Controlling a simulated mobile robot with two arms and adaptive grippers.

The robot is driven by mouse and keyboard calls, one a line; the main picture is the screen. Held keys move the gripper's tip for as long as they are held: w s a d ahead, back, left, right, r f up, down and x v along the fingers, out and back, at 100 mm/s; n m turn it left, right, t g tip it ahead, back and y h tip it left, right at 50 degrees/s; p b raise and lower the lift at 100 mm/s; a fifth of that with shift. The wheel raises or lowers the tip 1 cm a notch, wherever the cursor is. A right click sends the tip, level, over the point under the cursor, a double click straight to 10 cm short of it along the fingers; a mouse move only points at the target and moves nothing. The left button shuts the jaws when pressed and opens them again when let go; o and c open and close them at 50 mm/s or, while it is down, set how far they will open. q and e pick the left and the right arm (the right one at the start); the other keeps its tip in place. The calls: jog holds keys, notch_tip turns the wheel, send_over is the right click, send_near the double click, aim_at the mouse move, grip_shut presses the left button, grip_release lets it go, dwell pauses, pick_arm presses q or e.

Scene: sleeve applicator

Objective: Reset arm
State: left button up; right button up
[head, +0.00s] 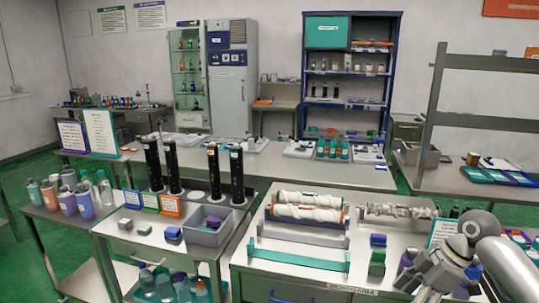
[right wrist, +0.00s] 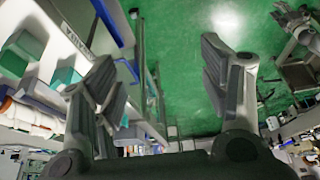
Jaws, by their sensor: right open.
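My right arm comes in at the lower right of the head view, with its gripper (head: 438,280) by the front right part of the near workbench (head: 262,272). In the right wrist view the right gripper (right wrist: 160,66) has its two fingers wide apart. Nothing is between them, and green floor shows beyond the gap. My left gripper does not show in the head view. A grey jointed robot part (right wrist: 292,20), which may be my left gripper, is at the top right of the right wrist view, too small to read its jaws.
White rollers (head: 308,207) lie on a rack on the bench. A teal bar (head: 298,257) lies in front. A green-and-grey block (head: 377,262) and a blue block (head: 378,240) stand close to the right arm. Black columns (head: 238,175) and a grey bin (head: 208,232) are left.

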notch_tip(320, 180, down, 19)
jog(key=w+m+t, duration=0.1)
jog(key=w+m, duration=0.2)
jog(key=m, duration=0.3)
jog(key=s+d+f+m+h, duration=0.15)
jog(key=s+f, duration=0.35)
jog(key=f, duration=0.6)
jog(key=s+f+m+h, duration=0.25)
jog(key=s+f, duration=0.35)
jog(key=f, duration=0.5)
jog(key=s+a+f+m, duration=0.2)
jog(key=s+f, duration=1)
jog(key=s, duration=0.3)
jog(key=s+a+f, duration=0.2)
jog(key=s, duration=0.5)
jog(key=s+a+f+g, duration=0.1)
jog(key=s+a+f, duration=0.1)
jog(key=s, duration=0.6)
jog(key=s+a+f, duration=0.2)
jog(key=s+a, duration=0.1)
jog(key=s, duration=0.5)
jog(key=shift+f, duration=0.3)
